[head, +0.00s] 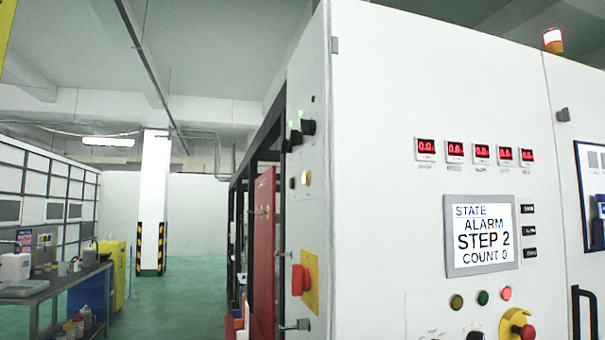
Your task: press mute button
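A large white control cabinet (400,90) fills the right half of the head view. Its screen (480,235) reads STATE ALARM STEP 2 COUNT 0. Below the screen sit an amber button (456,302), a green button (482,298) and a red button (506,293) that looks lit. A red emergency stop on a yellow base (518,325) is at the bottom edge, beside a dark knob (475,335). I cannot read any label that marks a mute button. Neither of my grippers is in view.
A red-lit beacon (553,38) stands on the cabinet top. The cabinet's left side carries black knobs (308,127) and a red switch on a yellow plate (298,280). A workbench (45,287) stands at far left. Green floor (175,305) is open between.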

